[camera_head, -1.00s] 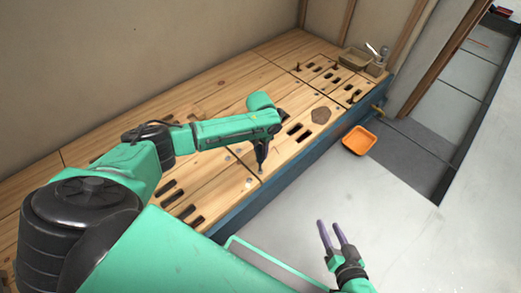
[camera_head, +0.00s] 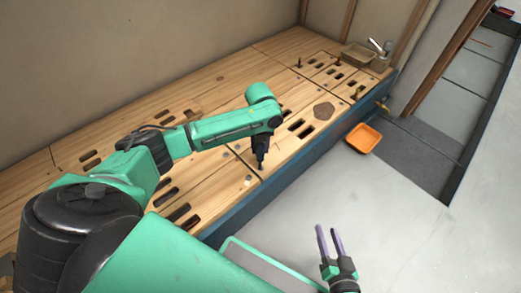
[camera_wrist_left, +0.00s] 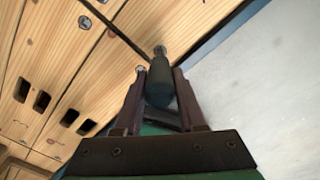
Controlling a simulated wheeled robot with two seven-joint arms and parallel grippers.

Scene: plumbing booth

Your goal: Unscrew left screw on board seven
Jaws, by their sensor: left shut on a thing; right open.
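My left gripper (camera_head: 260,160) is over the front edge of the wooden boards (camera_head: 215,185), pointing down. In the left wrist view its fingers (camera_wrist_left: 160,95) are shut on a dark tool (camera_wrist_left: 159,88) with a grey metal tip. A round metal screw head (camera_head: 247,182) shows on the board just left of and nearer than the gripper; another (camera_head: 237,150) lies further back. In the left wrist view one screw head (camera_wrist_left: 85,22) is upper left and one (camera_wrist_left: 140,69) beside the tool. I cannot tell whether the tip touches anything. My right gripper (camera_head: 329,242) is open and empty above the floor.
Boards with dark slots run along the wall. A brown pentagonal piece (camera_head: 324,110) lies on them right of my left gripper. Upright brown pegs (camera_head: 299,62), a box (camera_head: 357,55) and a tap (camera_head: 380,46) are at the far end. An orange tray (camera_head: 362,139) lies beyond the blue edge (camera_head: 300,150).

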